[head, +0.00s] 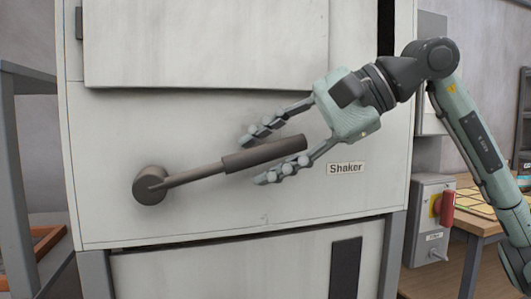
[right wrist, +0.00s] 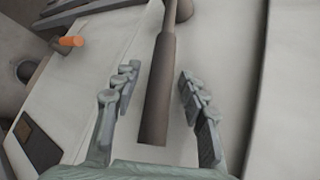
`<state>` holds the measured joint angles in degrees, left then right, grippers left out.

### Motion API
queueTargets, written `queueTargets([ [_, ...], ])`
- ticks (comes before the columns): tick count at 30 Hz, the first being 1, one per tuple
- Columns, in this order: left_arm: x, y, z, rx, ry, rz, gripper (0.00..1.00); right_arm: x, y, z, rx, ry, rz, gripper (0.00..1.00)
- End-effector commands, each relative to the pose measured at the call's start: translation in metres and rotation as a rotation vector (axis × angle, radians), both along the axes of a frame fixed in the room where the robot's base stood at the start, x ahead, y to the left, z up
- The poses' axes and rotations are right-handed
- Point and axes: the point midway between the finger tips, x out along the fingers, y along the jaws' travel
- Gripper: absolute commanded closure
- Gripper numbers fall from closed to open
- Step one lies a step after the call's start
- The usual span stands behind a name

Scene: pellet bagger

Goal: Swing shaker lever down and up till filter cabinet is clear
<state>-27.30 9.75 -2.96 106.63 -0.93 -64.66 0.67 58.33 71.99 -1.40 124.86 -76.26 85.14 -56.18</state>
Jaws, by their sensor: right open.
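The shaker lever (head: 265,155) is a dark brown bar with a thicker grip, on a round pivot (head: 150,185) at the lower left of the cabinet front. It tilts up to the right from the pivot. The pale filter cabinet (head: 180,125) carries a "Shaker" label (head: 345,168). My right gripper (head: 255,160) is open, one finger above and one below the lever's grip. In the right wrist view the grip (right wrist: 158,95) lies between the open fingers (right wrist: 158,80), with gaps on both sides. My left gripper is not in view.
A grey switch box with a red and yellow handle (head: 441,208) stands right of the cabinet, by a wooden table (head: 470,222). A grey frame post (head: 20,180) is at the left. An orange-ended part (right wrist: 70,41) shows in the right wrist view.

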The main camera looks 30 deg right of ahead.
Motion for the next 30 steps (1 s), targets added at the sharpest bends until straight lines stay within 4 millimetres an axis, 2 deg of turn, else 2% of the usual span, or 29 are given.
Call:
queueTargets([
  [5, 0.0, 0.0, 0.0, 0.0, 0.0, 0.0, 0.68, -0.012, -0.011, 0.01, 0.0, -0.002, -0.005, 0.57],
  [18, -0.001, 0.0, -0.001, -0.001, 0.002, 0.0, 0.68, -0.07, -0.056, 0.055, 0.001, -0.003, -0.003, 0.57],
  [24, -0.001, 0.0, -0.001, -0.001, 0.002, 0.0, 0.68, -0.08, -0.063, 0.062, 0.001, -0.002, -0.001, 0.57],
  [30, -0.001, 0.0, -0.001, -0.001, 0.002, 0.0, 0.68, -0.08, -0.064, 0.062, 0.0, -0.001, -0.001, 0.57],
])
